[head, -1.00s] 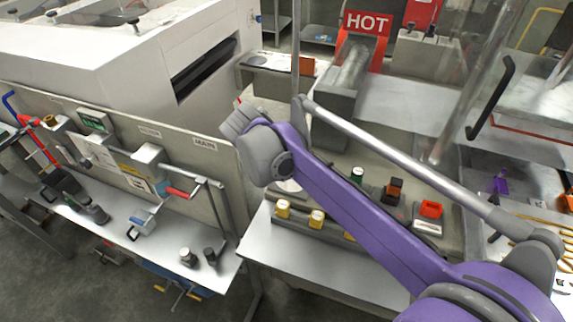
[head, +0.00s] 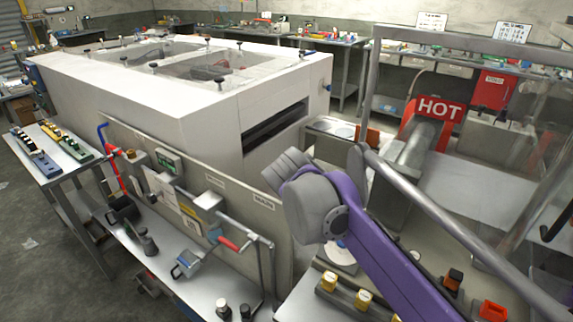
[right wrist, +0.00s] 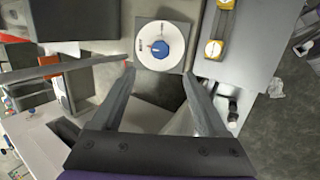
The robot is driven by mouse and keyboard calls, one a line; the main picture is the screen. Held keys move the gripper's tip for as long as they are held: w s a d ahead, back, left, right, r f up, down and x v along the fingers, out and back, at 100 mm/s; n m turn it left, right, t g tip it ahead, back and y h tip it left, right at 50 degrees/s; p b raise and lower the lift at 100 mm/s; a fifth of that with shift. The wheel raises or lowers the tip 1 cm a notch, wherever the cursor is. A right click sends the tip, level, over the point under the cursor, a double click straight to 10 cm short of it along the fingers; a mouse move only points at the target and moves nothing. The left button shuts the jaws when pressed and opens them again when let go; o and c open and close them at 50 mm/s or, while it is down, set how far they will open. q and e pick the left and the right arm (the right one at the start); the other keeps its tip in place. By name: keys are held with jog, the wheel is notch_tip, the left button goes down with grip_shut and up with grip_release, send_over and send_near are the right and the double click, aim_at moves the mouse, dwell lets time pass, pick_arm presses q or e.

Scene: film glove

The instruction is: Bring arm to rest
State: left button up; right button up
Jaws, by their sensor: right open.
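My right arm (head: 385,245), purple with grey joints, comes in from the lower right of the head view and reaches over the bench beside the panel. Its grey wrist end (head: 315,205) hides the gripper in that view. In the right wrist view my right gripper (right wrist: 158,72) is open, with its two grey fingers apart and nothing held between them. My left gripper is not in view.
An upright panel (head: 235,190) with handles and a crank stands left of my arm, before a large white machine (head: 190,115). A red HOT sign (head: 440,108) stands behind. Yellow-topped fittings (head: 329,281) sit on the bench below the arm. Metal frame posts (head: 373,85) rise at right.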

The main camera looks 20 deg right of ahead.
jog(key=s+a+f+m+t+y+p, duration=0.1)
jog(key=s+f+m+y+p, duration=0.1)
jog(key=s+f, duration=0.2)
jog(key=s+a+f+m+y+p, duration=0.1)
jog(key=s+f+m+p, duration=0.1)
jog(key=s, duration=0.6)
jog(key=s+a+f+m+t+y+p, duration=0.1)
jog(key=s+a+f+m+y+p, duration=0.1)
jog(key=s+f, duration=0.4)
jog(key=shift+s+f+m+t+y, duration=0.3)
jog(key=shift+s+m, duration=0.1)
jog(key=shift+m, duration=0.5)
